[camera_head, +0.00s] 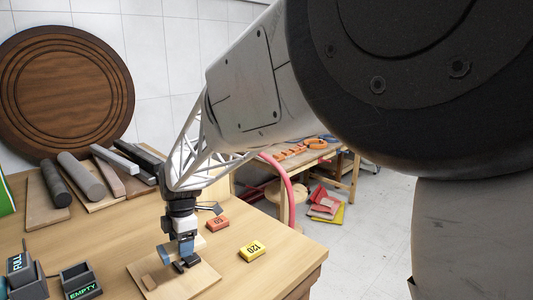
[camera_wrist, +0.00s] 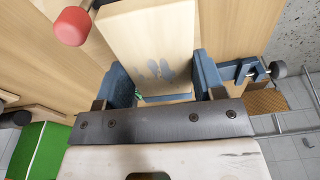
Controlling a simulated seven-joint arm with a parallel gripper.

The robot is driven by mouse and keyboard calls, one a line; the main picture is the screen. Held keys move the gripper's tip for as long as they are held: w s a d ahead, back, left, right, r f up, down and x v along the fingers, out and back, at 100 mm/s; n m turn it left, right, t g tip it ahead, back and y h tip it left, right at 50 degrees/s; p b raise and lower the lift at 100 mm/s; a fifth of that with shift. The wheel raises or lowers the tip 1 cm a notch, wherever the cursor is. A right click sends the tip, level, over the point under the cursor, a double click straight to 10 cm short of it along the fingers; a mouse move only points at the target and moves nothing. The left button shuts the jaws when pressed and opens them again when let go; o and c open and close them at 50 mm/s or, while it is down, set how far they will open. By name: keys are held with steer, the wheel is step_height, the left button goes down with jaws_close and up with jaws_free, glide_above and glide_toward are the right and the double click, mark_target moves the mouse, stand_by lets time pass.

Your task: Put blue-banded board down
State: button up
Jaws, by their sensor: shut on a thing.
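My gripper (camera_head: 184,262) is low over the bench at the front, above a flat pale wooden board (camera_head: 200,280). In the wrist view its blue fingers (camera_wrist: 166,88) are on either side of a pale wooden board (camera_wrist: 150,35) with blue-grey smudges, and are shut on it.
A yellow block marked 120 (camera_head: 252,250) and an orange block (camera_head: 217,223) lie right of my gripper. Dark bins marked FULL (camera_head: 20,268) and EMPTY (camera_head: 80,280) stand left. Bars and boards (camera_head: 85,180) lie behind. Bare bench shows toward the right edge.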

steer(key=w+d+r+m, duration=0.1)
steer(key=w+d+m, duration=0.1)
steer(key=w+d, duration=0.55)
steer(key=w+d+m, duration=0.1)
steer(key=w+d, duration=0.3)
steer(key=d, duration=0.6)
steer(key=w+d+f+m+t, duration=0.1)
steer(key=w+d+f+m, duration=0.4)
steer(key=w+d, duration=0.35)
steer(key=w+d+f+m+t, duration=0.1)
steer(key=w+d+f+m, duration=0.45)
steer(key=w+d, duration=0.3)
steer(key=d+f+m, duration=0.4)
steer(key=f, duration=0.5)
steer(key=d+f+m, duration=0.4)
steer(key=d+f, duration=0.1)
steer(key=f, duration=0.5)
steer(key=d+f+m+h, duration=0.1)
steer(key=d+f+m, duration=0.3)
steer(key=f, duration=0.6)
steer(key=shift+s+d, duration=0.15)
steer(key=shift+d, duration=0.05)
steer(key=shift+a, duration=0.1)
